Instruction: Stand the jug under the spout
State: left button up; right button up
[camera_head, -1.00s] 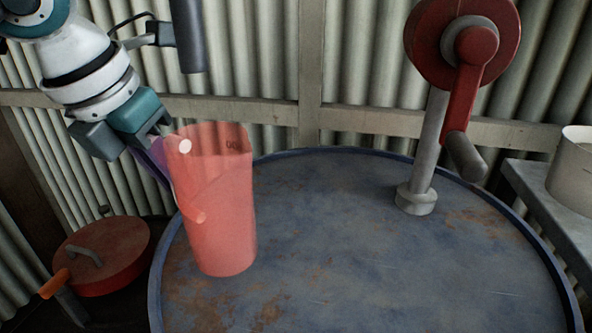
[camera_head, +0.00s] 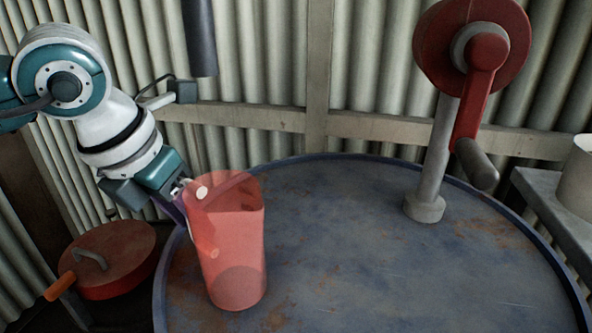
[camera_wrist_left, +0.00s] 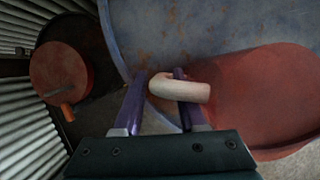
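The jug (camera_head: 238,245) is red, see-through and slightly tilted, at the left part of the blue drum top (camera_head: 340,250). Whether its base touches the drum is unclear. My left gripper (camera_head: 183,198) is at the jug's left side. In the left wrist view its purple fingers (camera_wrist_left: 158,100) are on the pale handle end (camera_wrist_left: 182,88), beside the red jug body (camera_wrist_left: 265,95). A dark grey tube (camera_head: 200,40) hangs from the top edge, behind and above the jug; whether it is the spout cannot be told. My right gripper is out of view.
A red crank pump (camera_head: 475,50) stands on a grey post (camera_head: 433,165) at the drum's right. A pale container (camera_head: 577,180) sits on a grey bench at far right. A red lidded drum (camera_head: 115,262) stands lower left. The drum's middle is clear.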

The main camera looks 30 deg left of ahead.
pick_arm(q)
jog(key=shift+o, duration=0.3)
jog(key=shift+s+r, duration=0.1)
jog(key=shift+r, duration=0.4)
jog(key=p+v, duration=0.1)
jog(key=v, duration=1)
jog(key=shift+r, duration=0.15)
jog(key=shift+s, duration=0.15)
dwell(0.3)
